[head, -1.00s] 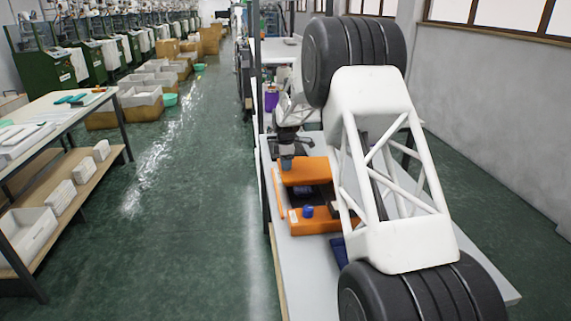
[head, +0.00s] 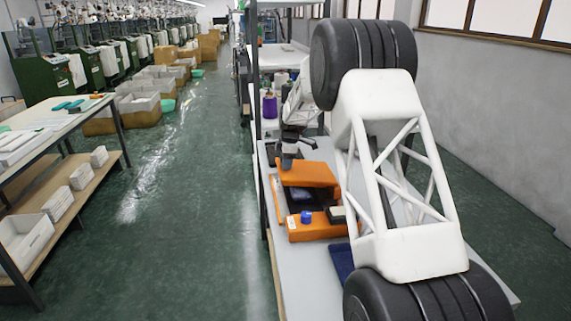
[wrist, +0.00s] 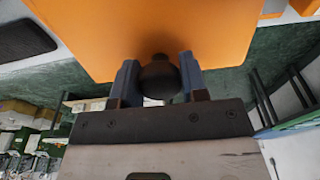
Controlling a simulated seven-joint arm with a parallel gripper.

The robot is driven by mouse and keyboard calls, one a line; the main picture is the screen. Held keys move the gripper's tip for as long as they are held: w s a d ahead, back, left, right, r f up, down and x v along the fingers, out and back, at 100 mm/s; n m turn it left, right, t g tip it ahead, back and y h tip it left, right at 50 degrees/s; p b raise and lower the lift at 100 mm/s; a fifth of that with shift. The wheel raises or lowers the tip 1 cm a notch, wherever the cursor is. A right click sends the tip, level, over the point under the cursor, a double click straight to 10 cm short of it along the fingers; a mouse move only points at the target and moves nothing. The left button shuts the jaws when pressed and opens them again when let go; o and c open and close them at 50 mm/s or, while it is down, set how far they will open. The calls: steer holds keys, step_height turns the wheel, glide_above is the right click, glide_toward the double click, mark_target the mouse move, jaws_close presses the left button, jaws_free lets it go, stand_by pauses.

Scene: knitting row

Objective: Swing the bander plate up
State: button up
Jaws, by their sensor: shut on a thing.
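The orange bander stands on the grey table, with its upper plate (head: 308,175) above a dark opening and its orange base (head: 317,231) below. In the wrist view the plate (wrist: 150,35) fills the top middle. A round black knob (wrist: 159,80) sits at its edge. My gripper (wrist: 158,85) is shut on this knob, one blue-grey finger on each side. In the head view my gripper (head: 288,162) is at the plate's far left corner. The plate looks tilted, but its exact angle is hard to tell. My arm hides part of the bander's right side.
A dark blue item (head: 341,262) lies in front of the bander on the table (head: 300,276). Purple yarn (head: 269,105) stands behind. The aisle floor (head: 190,200) at left is clear.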

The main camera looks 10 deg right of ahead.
steer(key=shift+r, duration=0.15)
steer(key=shift+d+r+y, duration=0.4)
steer(key=shift+r, duration=0.3)
steer(key=shift+d+r+y, duration=0.35)
steer(key=shift+r+y, duration=0.05)
steer(key=shift+r, duration=0.3)
steer(key=shift+d+r, duration=0.1)
steer(key=shift+d+r+y, duration=0.4)
steer(key=shift+d+r, duration=0.05)
steer(key=shift+r, duration=0.2)
steer(key=shift+d+r+y, duration=0.4)
steer(key=shift+d+r, duration=0.05)
steer(key=shift+r, duration=0.2)
